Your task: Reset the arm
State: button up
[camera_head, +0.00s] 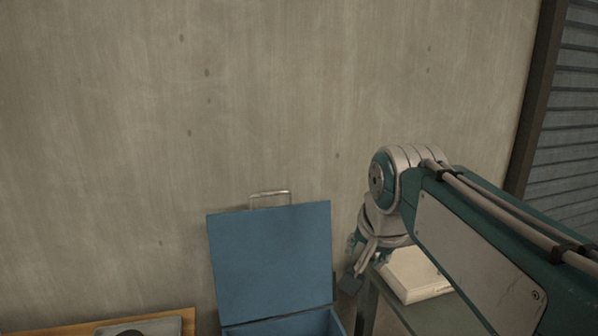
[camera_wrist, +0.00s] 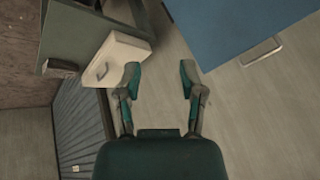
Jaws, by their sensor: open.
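My gripper (camera_wrist: 159,80) is open and empty in the wrist view, its two teal fingertips apart with bare wall between them. In the head view my arm reaches in from the right, and my gripper (camera_head: 357,268) hangs low near the right side of a blue box (camera_head: 270,262). The box has its lid raised and a metal handle on the lid's top edge. The blue lid also shows at the top right of the wrist view (camera_wrist: 235,25), apart from my fingers.
A pale box-like object (camera_head: 412,275) sits on a dark green stand (camera_head: 425,318) beside my gripper. A wooden surface (camera_head: 60,322) with a grey tray (camera_head: 150,328) is at lower left. A concrete wall (camera_head: 120,130) stands behind. A slatted shutter (camera_head: 568,110) is at right.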

jog(key=s+d+f+n, duration=0.2)
jog(key=s+f+n, duration=0.1)
jog(key=s+f, duration=0.4)
jog(key=s+d+f+n, duration=0.2)
jog(key=s+d+f, duration=0.1)
jog(key=s+f, duration=0.4)
jog(key=shift+s+n+h, duration=0.3)
jog(key=shift+s+n, duration=0.1)
jog(key=shift+s, duration=0.85)
jog(key=shift+a+r, duration=0.1)
jog(key=shift+a, duration=0.05)
